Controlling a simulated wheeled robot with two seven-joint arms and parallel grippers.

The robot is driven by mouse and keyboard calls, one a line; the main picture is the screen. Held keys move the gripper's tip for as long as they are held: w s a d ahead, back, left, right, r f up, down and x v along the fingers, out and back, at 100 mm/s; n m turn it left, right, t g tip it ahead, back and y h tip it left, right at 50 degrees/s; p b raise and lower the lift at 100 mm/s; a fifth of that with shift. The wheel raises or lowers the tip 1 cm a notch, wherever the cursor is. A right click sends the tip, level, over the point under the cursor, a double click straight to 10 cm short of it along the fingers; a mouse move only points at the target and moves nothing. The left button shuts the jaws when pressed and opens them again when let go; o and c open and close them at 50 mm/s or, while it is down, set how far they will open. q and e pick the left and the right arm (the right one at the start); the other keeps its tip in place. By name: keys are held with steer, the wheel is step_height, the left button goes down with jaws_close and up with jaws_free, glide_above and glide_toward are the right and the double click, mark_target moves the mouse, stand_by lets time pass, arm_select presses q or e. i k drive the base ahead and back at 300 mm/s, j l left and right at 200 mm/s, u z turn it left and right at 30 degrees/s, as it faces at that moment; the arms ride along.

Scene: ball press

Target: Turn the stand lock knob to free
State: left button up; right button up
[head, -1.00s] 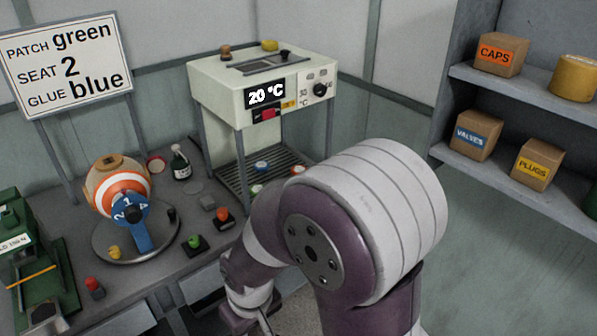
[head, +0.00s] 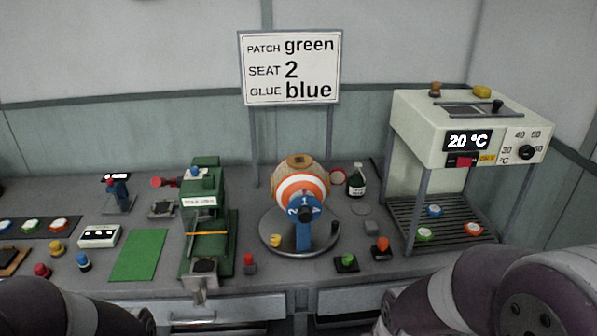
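The round grey stand (head: 270,225) is in the middle of the bench in the head view. It carries an orange, white and tan ball (head: 287,180) behind a blue upright piece with the numbers 2, 1 and 4 (head: 304,238). A black knob (head: 305,214) is at the centre of the numbers. A small yellow knob (head: 276,240) is at the stand's front left, and a small black part (head: 335,228) is at its right. I cannot tell which is the lock knob or how it is set. Only my arm links show at the bottom corners; both grippers are out of view.
A green press (head: 206,215) stands left of the stand. A red-topped piece (head: 249,263), a green knob (head: 347,260) and an orange knob (head: 381,247) lie in front. A bottle (head: 356,181) is behind right. A heater box (head: 430,130) reading 20 °C stands right.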

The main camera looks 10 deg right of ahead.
mark_target(275, 240)
steer(key=i+l, duration=0.9)
steer(key=i, duration=0.15)
steer(key=i+j+u, duration=0.05)
